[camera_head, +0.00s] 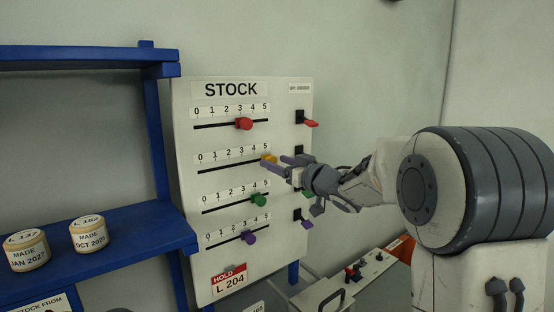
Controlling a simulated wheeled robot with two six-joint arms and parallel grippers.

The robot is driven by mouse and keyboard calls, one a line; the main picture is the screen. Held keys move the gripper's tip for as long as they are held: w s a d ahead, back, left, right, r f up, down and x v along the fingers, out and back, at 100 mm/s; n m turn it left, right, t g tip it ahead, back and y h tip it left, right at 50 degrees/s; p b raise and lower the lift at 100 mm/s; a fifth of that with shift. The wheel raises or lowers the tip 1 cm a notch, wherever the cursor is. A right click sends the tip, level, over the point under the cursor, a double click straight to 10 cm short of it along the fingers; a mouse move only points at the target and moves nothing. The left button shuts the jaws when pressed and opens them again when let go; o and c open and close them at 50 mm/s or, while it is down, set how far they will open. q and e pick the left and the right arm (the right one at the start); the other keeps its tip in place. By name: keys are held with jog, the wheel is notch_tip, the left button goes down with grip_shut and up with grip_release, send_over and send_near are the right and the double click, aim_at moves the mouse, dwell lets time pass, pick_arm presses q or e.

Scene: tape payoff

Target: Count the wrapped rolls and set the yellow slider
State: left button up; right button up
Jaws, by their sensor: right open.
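The yellow slider (268,158) is at the right end of the second scale on the white STOCK board (185,140), close to the 5. My right gripper (277,164) is open, its fingertips right at the yellow slider; I cannot tell whether they touch it. Two wrapped rolls show on the blue shelf (130,225) at the left: one roll (27,250) marked MADE JAN 2027 and another roll (88,235) marked MADE OCT, its year hard to read. A red HOLD tag (229,283) reading L 204 is on the board's lower part. My left gripper is out of view.
The red slider (243,124) is near 3, the green slider (259,200) near 4, the purple slider (249,238) between 3 and 4. Small coloured levers, such as a red one (311,123), line the board's right side. A control box (365,272) stands below my right arm.

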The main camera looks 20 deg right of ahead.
jog(key=shift+w+a, duration=0.1)
jog(key=shift+w, duration=0.15)
grip_shut()
dwell(1.4)
